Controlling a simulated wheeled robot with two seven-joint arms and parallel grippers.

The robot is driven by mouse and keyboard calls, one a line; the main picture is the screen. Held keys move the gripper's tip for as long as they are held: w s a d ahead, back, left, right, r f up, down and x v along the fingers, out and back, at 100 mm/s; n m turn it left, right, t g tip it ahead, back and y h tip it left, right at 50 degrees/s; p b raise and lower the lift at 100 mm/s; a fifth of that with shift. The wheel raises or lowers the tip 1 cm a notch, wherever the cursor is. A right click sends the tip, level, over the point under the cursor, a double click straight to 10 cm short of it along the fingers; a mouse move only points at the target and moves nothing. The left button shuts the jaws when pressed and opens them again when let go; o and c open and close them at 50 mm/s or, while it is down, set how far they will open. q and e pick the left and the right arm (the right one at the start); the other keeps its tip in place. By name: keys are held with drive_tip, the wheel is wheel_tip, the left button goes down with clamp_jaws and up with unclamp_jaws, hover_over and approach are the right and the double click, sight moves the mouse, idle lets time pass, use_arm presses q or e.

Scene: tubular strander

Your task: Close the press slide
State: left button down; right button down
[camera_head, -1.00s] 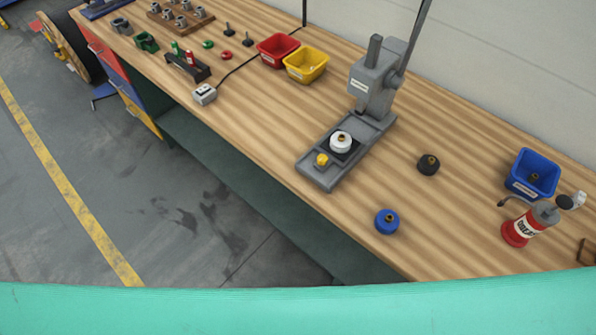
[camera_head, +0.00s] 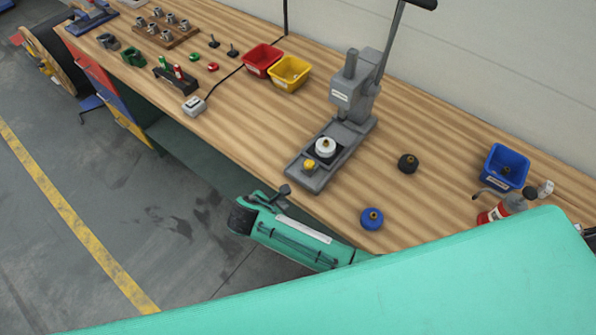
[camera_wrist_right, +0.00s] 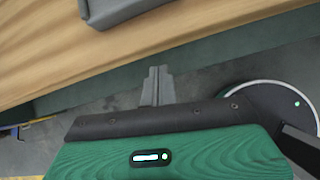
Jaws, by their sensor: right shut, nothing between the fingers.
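The grey press (camera_head: 352,100) stands on the wooden bench, its lever rising to the upper right. Its slide (camera_head: 333,138), a dark plate carrying a white round part (camera_head: 325,148) with a brass centre, sits out in front of the ram on the grey base. A yellow knob (camera_head: 309,164) is at the slide's front. My right gripper (camera_head: 284,190) is shut and empty just off the bench's front edge, near the base's front end but apart from it. In the right wrist view the shut fingers (camera_wrist_right: 158,85) point at the bench edge, with a grey base corner (camera_wrist_right: 115,8) above. My left gripper is not in view.
A black knob (camera_head: 408,163) and a blue knob (camera_head: 371,219) lie right of the press. Red (camera_head: 262,60) and yellow (camera_head: 289,73) bins stand to the left. Bench around the base is clear.

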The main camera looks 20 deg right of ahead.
wheel_tip(320, 180, up, 10)
drive_tip(key=a+n+h, duration=0.1)
drive_tip(key=a+n, duration=0.1)
drive_tip(key=p, duration=0.5)
approach(306, 174)
drive_tip(key=shift+t, duration=0.4)
drive_tip(key=f, duration=0.1)
drive_tip(key=w+d+f, duration=0.1)
drive_tip(key=f, duration=0.1)
drive_tip(key=d+f, duration=0.1)
drive_tip(key=shift+w+d+f, duration=0.2)
drive_tip(key=shift+w, duration=0.05)
drive_tip(key=shift+w+d+f+p, duration=0.15)
drive_tip(key=shift+w+d+p, duration=0.15)
drive_tip(key=shift+d, duration=0.15)
